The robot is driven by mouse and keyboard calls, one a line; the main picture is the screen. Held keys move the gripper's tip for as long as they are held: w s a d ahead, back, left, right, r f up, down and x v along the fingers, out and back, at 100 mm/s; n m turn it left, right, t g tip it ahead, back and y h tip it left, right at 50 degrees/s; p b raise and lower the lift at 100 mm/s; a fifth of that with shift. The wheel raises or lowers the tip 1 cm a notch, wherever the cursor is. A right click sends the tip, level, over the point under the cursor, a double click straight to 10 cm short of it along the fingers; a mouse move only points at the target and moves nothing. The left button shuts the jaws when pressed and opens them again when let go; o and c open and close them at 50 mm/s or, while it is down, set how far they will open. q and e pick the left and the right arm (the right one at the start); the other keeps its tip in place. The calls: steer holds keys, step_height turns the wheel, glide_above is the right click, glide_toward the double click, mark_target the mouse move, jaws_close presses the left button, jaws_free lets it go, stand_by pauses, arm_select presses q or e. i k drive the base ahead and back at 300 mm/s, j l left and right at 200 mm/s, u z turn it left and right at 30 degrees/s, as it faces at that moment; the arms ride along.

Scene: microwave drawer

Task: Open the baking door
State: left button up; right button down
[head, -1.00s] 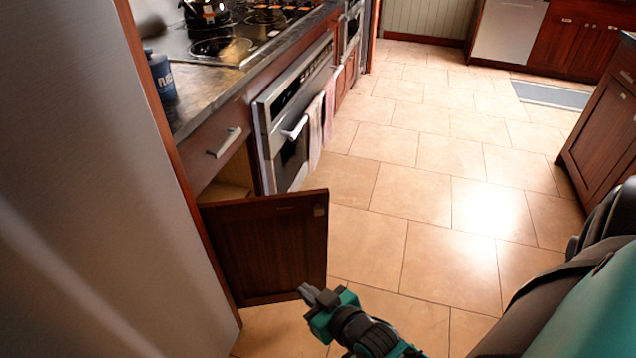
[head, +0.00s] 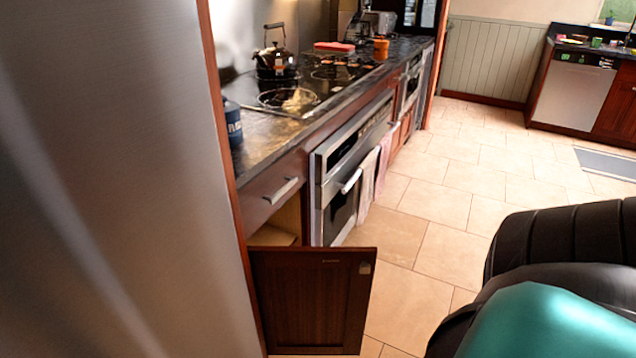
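A dark red-brown cabinet door (head: 313,300) stands swung open at the lower middle, its panel facing me. The cabinet opening (head: 286,222) shows above and behind it, below a drawer front with a metal handle (head: 281,190). To the right is a built-in steel oven (head: 325,163); its door looks shut. Towels (head: 367,186) hang along the oven's handle bar and cover part of the front. Neither of my grippers is in view. Only a black and teal part of my arm shows at the lower right.
A large steel panel (head: 110,180) fills the left side. The counter holds a blue canister (head: 232,124), a kettle (head: 275,62) and a black cooktop (head: 300,92). Open tile floor (head: 445,200) lies to the right. A dishwasher (head: 573,93) stands far back right.

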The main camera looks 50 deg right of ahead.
mark_target(313, 300)
steer(key=l+u, duration=0.3)
steer(key=l, duration=0.15)
steer(key=k+l+u, duration=0.1)
steer(key=l+u, duration=0.2)
steer(key=k+l+u, duration=0.1)
steer(key=l, duration=0.25)
steer(key=l+u, duration=0.1)
steer(key=l, duration=0.2)
steer(key=k+l+u, duration=0.15)
steer(key=l, duration=0.2)
steer(key=k+l, duration=0.1)
steer(key=l, duration=0.25)
steer(key=k+l, duration=0.15)
steer(key=l, duration=0.15)
steer(key=k+l, duration=0.1)
steer(key=l, duration=0.25)
steer(key=k+l, duration=0.15)
steer(key=l, duration=0.15)
steer(key=k+l, duration=0.1)
steer(key=l, duration=0.25)
